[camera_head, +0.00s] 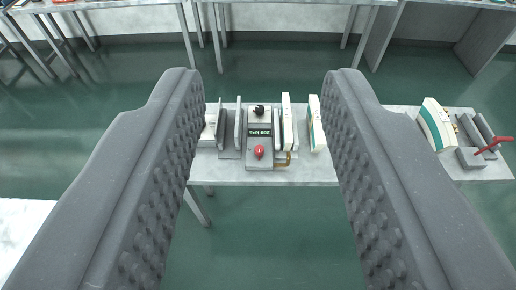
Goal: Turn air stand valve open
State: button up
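A grey unit (260,161) with a small kPa display, its reading upside down, stands on a narrow grey table (313,173) in the middle of the view. It carries a black knob (259,110) at the back and a red ball knob (259,151) at the front. A red lever (494,145) sits on another grey fixture (469,159) at the table's right end. I cannot tell which of these is the air stand valve. My gripper (263,85) is wide open and empty. Its two studded grey fingers frame the display unit, which lies well beyond and below them.
Another such panel (437,124) stands near the red lever. More tables (125,4) line the back. Green floor lies clear between the rows.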

aim_at(259, 149)
jog(key=u, duration=0.05)
jog(key=i, duration=1)
jog(key=z, duration=0.05)
